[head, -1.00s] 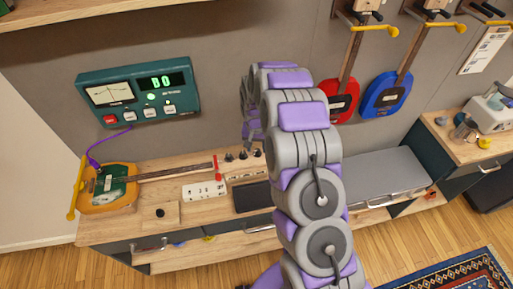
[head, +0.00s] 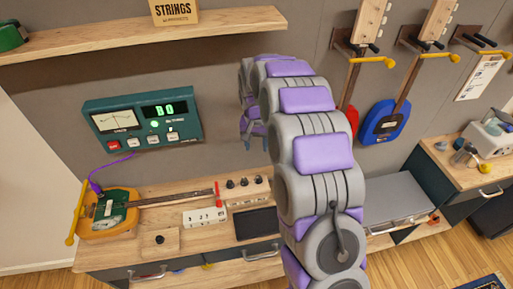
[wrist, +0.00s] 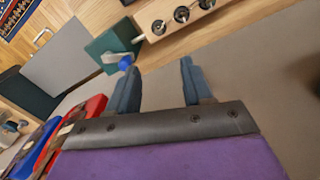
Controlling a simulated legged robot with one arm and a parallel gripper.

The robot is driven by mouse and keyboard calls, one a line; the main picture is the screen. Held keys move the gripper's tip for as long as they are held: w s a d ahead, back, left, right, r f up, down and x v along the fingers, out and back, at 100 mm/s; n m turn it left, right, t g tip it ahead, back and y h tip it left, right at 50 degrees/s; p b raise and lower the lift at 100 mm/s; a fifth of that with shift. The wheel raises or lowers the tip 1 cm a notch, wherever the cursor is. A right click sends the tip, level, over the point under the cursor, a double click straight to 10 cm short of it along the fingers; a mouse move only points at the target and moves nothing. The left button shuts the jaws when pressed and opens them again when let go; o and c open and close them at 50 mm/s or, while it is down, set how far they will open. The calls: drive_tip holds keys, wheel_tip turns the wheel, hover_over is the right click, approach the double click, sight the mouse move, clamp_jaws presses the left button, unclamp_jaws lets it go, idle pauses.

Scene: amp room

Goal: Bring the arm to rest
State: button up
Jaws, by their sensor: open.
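My gray and purple arm (head: 315,160) rises through the middle of the head view and hides part of the wall and bench. My gripper (head: 256,144) hangs at its far end, in front of the gray wall and above the bench. In the wrist view my gripper (wrist: 158,86) has its two blue-gray fingers spread apart, with nothing between them. The fingers are clear of the bench things.
A yellow and green guitar (head: 108,215) lies on the wooden bench (head: 120,252), below a green tuner box (head: 143,118). A shelf (head: 130,38) juts out above. A blue guitar (head: 383,120) and a red guitar (head: 352,118) hang at right.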

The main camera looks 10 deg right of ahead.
idle(0.4)
drive_tip(key=s+r+n+g+b, duration=0.15)
drive_tip(key=s+r, duration=0.25)
drive_tip(key=s, duration=1.1)
drive_tip(key=s+r+n+b, duration=0.2)
drive_tip(key=s+r+b, duration=0.15)
drive_tip(key=s, duration=1.25)
drive_tip(key=s+f, duration=0.2)
drive_tip(key=s, duration=1)
drive_tip(key=shift+d, duration=0.25)
